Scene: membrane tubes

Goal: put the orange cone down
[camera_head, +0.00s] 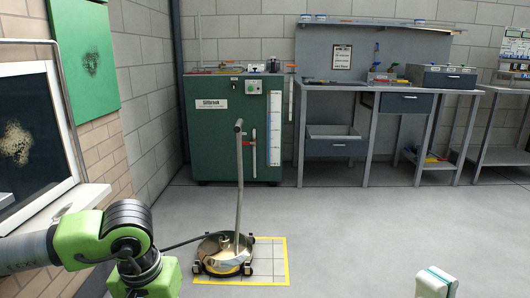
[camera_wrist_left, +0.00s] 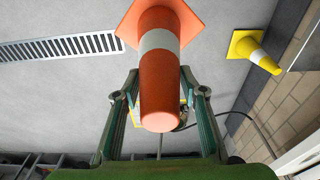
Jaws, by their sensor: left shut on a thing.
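The orange cone (camera_wrist_left: 160,83) with a white band shows in the left wrist view. Its square base (camera_wrist_left: 128,24) is at the top of that picture and its narrow end is nearer the camera. My left gripper (camera_wrist_left: 160,78) is shut on the cone, with a green finger on each side. I cannot tell if the base touches the floor. In the head view, the cone and left fingers are out of sight; only my green left arm shows at lower left. My right gripper (camera_head: 436,283) is partly visible at the bottom edge; its fingers' opening is unclear.
A wheeled round floor machine (camera_head: 225,256) with an upright handle stands on a yellow-edged floor square (camera_head: 272,265). A yellow cone (camera_wrist_left: 254,50) is near the brick wall. A drain grate (camera_wrist_left: 60,47) crosses the floor. A green cabinet (camera_head: 228,150) and workbenches stand behind. The central floor is clear.

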